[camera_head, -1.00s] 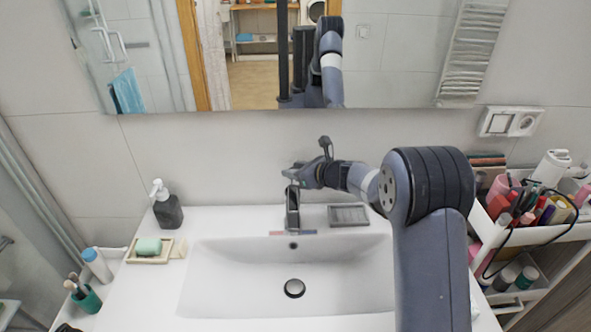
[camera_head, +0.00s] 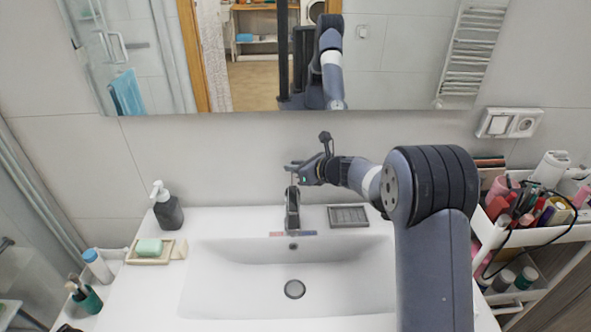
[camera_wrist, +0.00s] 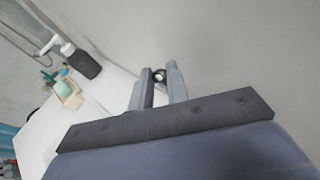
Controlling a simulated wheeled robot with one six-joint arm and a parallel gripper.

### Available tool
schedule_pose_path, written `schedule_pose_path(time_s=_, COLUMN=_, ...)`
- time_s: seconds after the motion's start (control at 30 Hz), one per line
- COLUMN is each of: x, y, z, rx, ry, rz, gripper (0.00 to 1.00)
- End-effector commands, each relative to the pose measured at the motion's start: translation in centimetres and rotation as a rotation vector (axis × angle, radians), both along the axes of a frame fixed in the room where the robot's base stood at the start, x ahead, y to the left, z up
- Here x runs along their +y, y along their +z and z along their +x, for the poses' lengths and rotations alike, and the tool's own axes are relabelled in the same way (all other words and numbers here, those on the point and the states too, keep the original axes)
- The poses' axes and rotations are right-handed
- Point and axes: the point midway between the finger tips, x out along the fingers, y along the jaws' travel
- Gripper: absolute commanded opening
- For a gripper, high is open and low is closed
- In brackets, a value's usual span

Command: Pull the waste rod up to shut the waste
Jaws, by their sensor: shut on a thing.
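The waste rod shows as a small round knob (camera_wrist: 159,75) between my fingertips in the wrist view; its shaft is mostly hidden. My gripper (camera_head: 291,170) is shut on it, just above and behind the grey tap (camera_head: 292,212), reaching in from the right. In the wrist view the two grey fingers (camera_wrist: 158,84) close in on the knob. The waste (camera_head: 294,289) in the basin floor looks evenly grey, with a thin dark rim around its plug.
The white basin (camera_head: 220,275) is empty. A dark soap bottle (camera_head: 168,212) and a dish with green soap (camera_head: 149,247) stand left. A grey soap tray (camera_head: 348,216) lies right of the tap. A cosmetics cart (camera_head: 540,240) stands at right; the mirror (camera_head: 400,60) hangs above.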

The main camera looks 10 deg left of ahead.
Motion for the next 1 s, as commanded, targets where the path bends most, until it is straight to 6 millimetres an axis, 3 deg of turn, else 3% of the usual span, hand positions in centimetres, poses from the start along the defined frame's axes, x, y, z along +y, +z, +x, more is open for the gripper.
schedule_pose_path(time_s=0.23, x=0.0, y=0.5, z=0.1, rx=-0.004, ry=0.0, rz=0.005, gripper=0.0)
schedule_pose_path(time_s=0.27, x=0.0, y=0.5, z=0.1, rx=-0.004, ry=0.0, rz=0.005, gripper=0.18)
schedule_pose_path(time_s=0.5, x=0.0, y=0.4, z=0.0, rx=-0.003, ry=0.0, rz=0.003, gripper=0.38)
schedule_pose_path(time_s=0.8, x=-0.2, y=0.4, z=-0.1, rx=-0.002, ry=0.0, rz=0.003, gripper=0.39)
schedule_pose_path(time_s=1.0, x=-1.9, y=1.1, z=-1.0, rx=-0.004, ry=-0.001, rz=0.003, gripper=0.39)
